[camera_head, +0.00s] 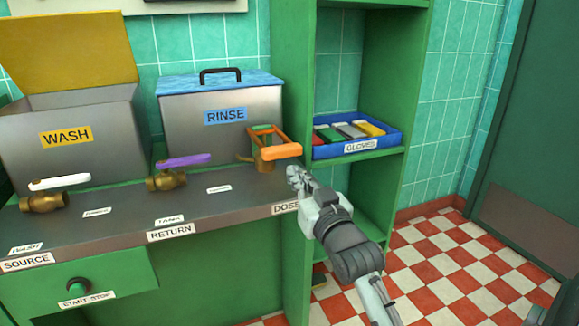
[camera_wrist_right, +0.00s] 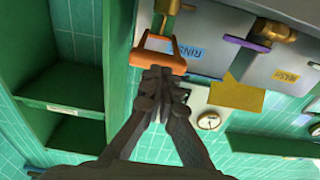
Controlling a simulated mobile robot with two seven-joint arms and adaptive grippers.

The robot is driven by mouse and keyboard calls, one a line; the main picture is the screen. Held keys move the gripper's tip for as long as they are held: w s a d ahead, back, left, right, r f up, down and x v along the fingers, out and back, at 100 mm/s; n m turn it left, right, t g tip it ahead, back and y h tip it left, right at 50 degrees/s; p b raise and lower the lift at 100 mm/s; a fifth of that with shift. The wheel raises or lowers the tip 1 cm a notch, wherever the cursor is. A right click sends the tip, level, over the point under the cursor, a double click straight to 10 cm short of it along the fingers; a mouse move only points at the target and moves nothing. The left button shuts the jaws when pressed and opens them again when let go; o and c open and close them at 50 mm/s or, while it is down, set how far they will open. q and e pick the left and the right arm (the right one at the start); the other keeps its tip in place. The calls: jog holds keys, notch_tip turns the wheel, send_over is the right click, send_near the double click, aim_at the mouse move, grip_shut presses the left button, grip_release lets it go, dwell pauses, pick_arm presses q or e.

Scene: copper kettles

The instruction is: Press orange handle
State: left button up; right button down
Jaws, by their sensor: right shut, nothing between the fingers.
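The orange handle (camera_head: 281,152) sticks out to the right from a brass valve (camera_head: 262,165) at the right end of the metal counter. An orange frame rises behind it. In the right wrist view the orange handle (camera_wrist_right: 160,60) lies just beyond my fingertips. My right gripper (camera_head: 297,178) is shut and empty, close in front of and below the handle's free end. In the right wrist view the closed fingertips (camera_wrist_right: 158,76) overlap the handle's edge; I cannot tell whether they touch it. My left gripper is out of view.
A purple-handled valve (camera_head: 183,161) and a white-handled valve (camera_head: 58,184) stand left on the counter (camera_head: 115,228). Behind are the RINSE tank (camera_head: 218,135) and open WASH tank (camera_head: 65,160). A blue GLOVES tray (camera_head: 385,147) sits on the green shelf at right.

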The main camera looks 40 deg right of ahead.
jog(key=v, duration=0.4)
jog(key=shift+s+a, duration=0.1)
jog(key=shift+s, duration=0.3)
dwell(2.0)
